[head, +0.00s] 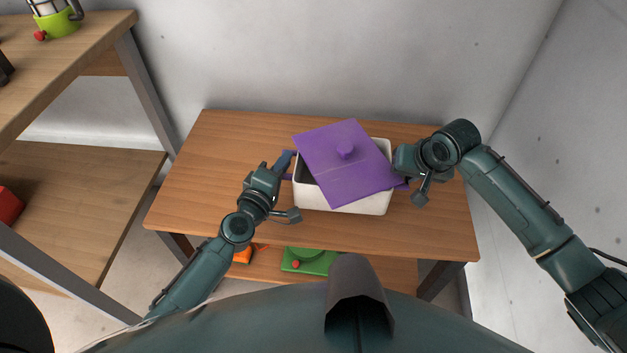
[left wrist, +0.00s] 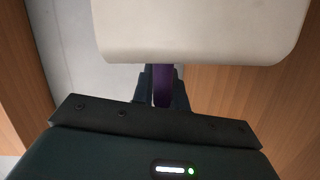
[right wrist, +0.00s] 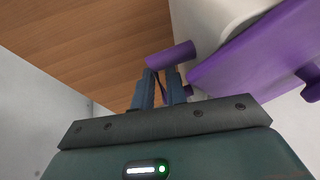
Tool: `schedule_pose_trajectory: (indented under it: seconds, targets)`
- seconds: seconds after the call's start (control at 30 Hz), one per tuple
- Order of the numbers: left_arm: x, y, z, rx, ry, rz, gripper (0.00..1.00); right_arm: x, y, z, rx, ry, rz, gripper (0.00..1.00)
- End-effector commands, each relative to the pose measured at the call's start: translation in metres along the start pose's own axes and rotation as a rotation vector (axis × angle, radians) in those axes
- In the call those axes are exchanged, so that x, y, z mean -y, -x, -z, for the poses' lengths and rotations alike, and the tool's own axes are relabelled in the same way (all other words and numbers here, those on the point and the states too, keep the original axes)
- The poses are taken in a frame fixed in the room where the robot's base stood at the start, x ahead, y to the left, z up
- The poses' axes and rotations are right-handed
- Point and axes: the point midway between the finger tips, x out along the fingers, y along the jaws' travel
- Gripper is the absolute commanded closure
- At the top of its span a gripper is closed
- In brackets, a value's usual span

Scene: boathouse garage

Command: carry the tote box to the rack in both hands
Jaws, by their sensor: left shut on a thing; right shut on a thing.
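The cream tote box (head: 378,204) is at the wooden table, near its back; I cannot tell whether it rests on the top or is just above it. A purple lid (head: 335,172) with a knob lies askew over it, leaving part of the opening uncovered. My left gripper (head: 287,162) is shut on the purple handle (left wrist: 162,86) at the box's left side. My right gripper (right wrist: 159,88) is shut on the purple handle (right wrist: 170,54) at its right side. The rack (head: 75,190), with wooden shelves and grey metal legs, stands at the left.
The table (head: 225,160) has bare wood left and right of the box. Its lower shelf holds a green item (head: 310,262) and an orange one (head: 243,255). Walls close the back and right.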

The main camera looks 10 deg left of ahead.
Motion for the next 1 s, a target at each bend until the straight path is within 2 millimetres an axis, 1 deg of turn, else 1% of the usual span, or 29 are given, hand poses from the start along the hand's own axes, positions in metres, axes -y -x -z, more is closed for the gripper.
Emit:
schedule_pose_trajectory:
  seconds: [0.17,0.37,0.93,0.97,1.0]
  targets:
    - [0.003,0.0,-0.001,0.0,-0.002,-0.001,1.0,-0.001,-0.003,-0.001,-0.002,-0.001,0.001,1.0]
    - [0.013,-0.001,-0.003,0.0,-0.002,0.0,1.0,-0.002,-0.012,-0.004,-0.002,-0.001,0.001,1.0]
    - [0.053,-0.003,-0.011,-0.001,0.001,0.001,1.0,-0.011,-0.048,-0.02,0.0,0.0,-0.001,1.0]
    - [0.051,-0.002,-0.011,0.0,0.001,0.002,0.84,-0.011,-0.046,-0.019,0.0,0.0,-0.002,0.84]
    - [0.05,-0.002,-0.011,0.001,0.001,0.003,0.8,-0.011,-0.045,-0.018,0.001,0.0,-0.003,0.81]
